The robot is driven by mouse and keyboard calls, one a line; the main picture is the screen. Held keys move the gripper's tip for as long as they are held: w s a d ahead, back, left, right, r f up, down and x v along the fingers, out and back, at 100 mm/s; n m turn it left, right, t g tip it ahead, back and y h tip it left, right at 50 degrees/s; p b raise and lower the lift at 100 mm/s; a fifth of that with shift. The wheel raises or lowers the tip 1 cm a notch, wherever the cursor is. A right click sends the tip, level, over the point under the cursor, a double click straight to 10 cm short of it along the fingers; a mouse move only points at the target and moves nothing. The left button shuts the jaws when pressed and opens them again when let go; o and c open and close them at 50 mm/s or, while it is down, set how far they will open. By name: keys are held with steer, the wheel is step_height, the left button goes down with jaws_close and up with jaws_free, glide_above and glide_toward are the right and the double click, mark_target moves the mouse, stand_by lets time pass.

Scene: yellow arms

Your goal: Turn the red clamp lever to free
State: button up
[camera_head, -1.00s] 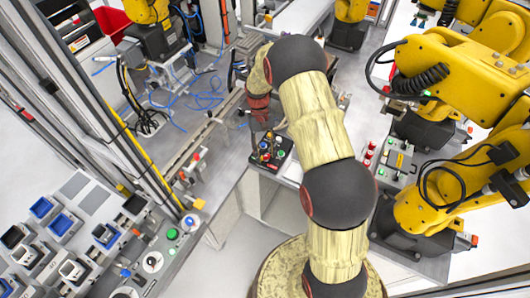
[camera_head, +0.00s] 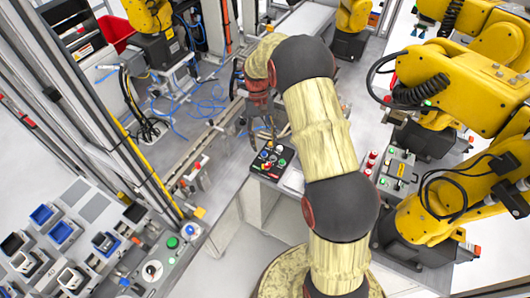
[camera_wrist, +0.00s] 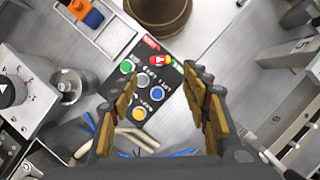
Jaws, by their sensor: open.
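A black control panel (camera_wrist: 138,92) lies in front of my gripper in the wrist view, carrying several coloured round controls. At its upper end is a small red knob-like part (camera_wrist: 160,60) with a pale mark and some yellow. I cannot tell for certain that this is the clamp lever. The same panel (camera_head: 284,151) shows in the head view, on the bench end beside my arm. My gripper (camera_wrist: 165,103) is open and empty, its two fingers apart over the panel. In the head view my gripper (camera_head: 262,130) hangs just behind the panel, partly hidden by its own wrist.
An orange part on a blue block (camera_wrist: 87,12) and a grey metal cylinder (camera_wrist: 68,85) stand left of the panel in the wrist view. Blue cables (camera_head: 200,95) lie on the bench. Yellow arms (camera_head: 460,85) crowd the right. Floor shows below the bench.

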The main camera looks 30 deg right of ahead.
steer(key=shift+v, duration=1.35)
steer(key=s+a+r+t+b, duration=0.2)
steer(key=s+r, duration=0.3)
steer(key=s, duration=0.4)
steer(key=s+a+r+n+t+b, duration=0.1)
steer(key=s+a+r+t+b, duration=0.2)
steer(key=s, duration=0.6)
steer(key=s+a+r+n+t+h+b, duration=0.1)
steer(key=s+a+r+t+b, duration=0.1)
steer(key=s+a+r+t, duration=0.3)
steer(key=s+a+r, duration=0.1)
steer(key=s+r, duration=0.2)
steer(key=s, duration=0.1)
steer(key=shift+s+a+r+b, duration=0.2)
steer(key=shift+s+b, duration=0.15)
steer(key=shift+s, duration=0.05)
steer(key=shift+c, duration=0.7)
